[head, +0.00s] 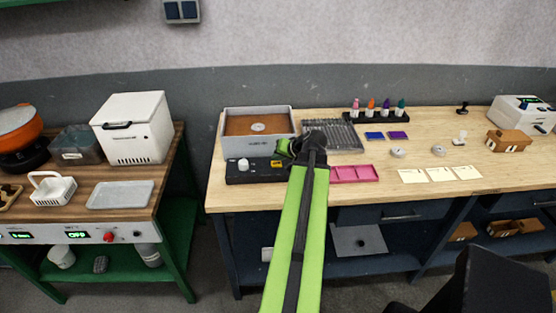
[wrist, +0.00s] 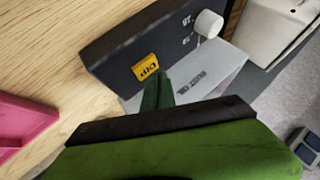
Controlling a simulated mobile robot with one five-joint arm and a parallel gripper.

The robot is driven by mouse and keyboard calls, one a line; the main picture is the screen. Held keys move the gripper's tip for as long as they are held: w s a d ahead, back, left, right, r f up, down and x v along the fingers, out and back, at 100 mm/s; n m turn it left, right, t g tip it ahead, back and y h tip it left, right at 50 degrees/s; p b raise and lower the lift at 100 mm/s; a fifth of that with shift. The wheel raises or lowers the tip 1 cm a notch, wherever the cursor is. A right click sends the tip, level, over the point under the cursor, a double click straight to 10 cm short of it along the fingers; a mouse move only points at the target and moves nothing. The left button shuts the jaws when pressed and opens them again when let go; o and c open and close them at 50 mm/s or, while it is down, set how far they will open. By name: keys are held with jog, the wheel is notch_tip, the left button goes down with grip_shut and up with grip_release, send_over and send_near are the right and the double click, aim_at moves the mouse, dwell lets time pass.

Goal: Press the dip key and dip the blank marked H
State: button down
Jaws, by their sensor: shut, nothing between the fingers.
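The yellow dip key (head: 277,163) sits on the black control box (head: 240,175) in front of the grey tank (head: 266,148); its label reads DIP in the wrist view (wrist: 147,68). My gripper (head: 284,151) is shut and empty close to the key. In the wrist view its green fingertips (wrist: 158,88) are just beside the key's edge; I cannot tell whether they touch it. A pale round piece (head: 258,127) shows in the brown tank surface. Two pale round pieces (head: 398,152) (head: 438,150) lie on the bench. No H mark is readable.
A white knob (wrist: 208,24) stands on the control box. A pink divided tray (head: 354,174) lies right of my gripper, with a wire rack (head: 330,137) behind. Several coloured bottles (head: 380,108) stand at the back. White cards (head: 440,174) lie at the front right.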

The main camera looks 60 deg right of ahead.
aim_at(278, 165)
jog(key=shift+r, duration=0.2)
notch_tip(278, 165, up, 5)
jog(key=p, duration=0.5)
dwell(0.7)
